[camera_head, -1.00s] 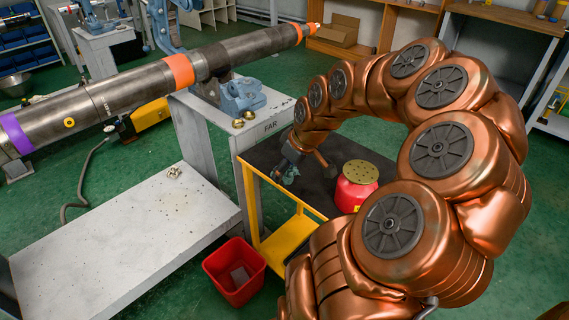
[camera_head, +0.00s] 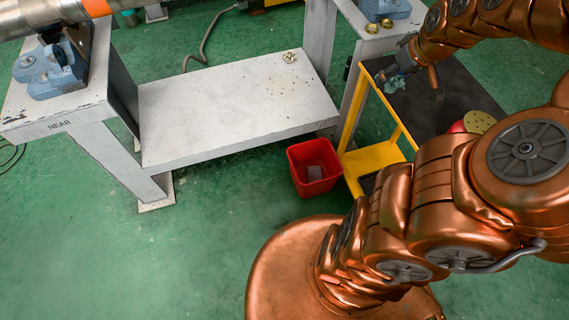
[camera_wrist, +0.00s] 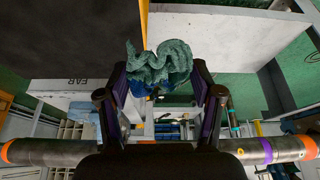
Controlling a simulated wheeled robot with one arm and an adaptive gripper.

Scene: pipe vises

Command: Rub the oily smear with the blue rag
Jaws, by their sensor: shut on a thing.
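A crumpled blue-green rag (camera_wrist: 160,65) hangs between the two fingers of my gripper (camera_wrist: 160,88) in the wrist view. My gripper is shut on it. In the head view my gripper (camera_head: 402,72) is small, near the left edge of the dark cart top, with a bit of the rag (camera_head: 395,84) showing below it. I cannot tell whether the rag touches the cart. I cannot make out the oily smear for sure. Small brownish specks (camera_head: 283,88) lie on the low white platform (camera_head: 215,120).
The black-topped yellow cart (camera_head: 440,105) carries a red container with a perforated yellowish lid (camera_head: 479,122). A red bin (camera_head: 314,166) stands on the floor beside it. A blue vise (camera_head: 50,72) sits on the NEAR stand (camera_head: 75,122), holding the pipe (camera_head: 40,15). Green floor is open at lower left.

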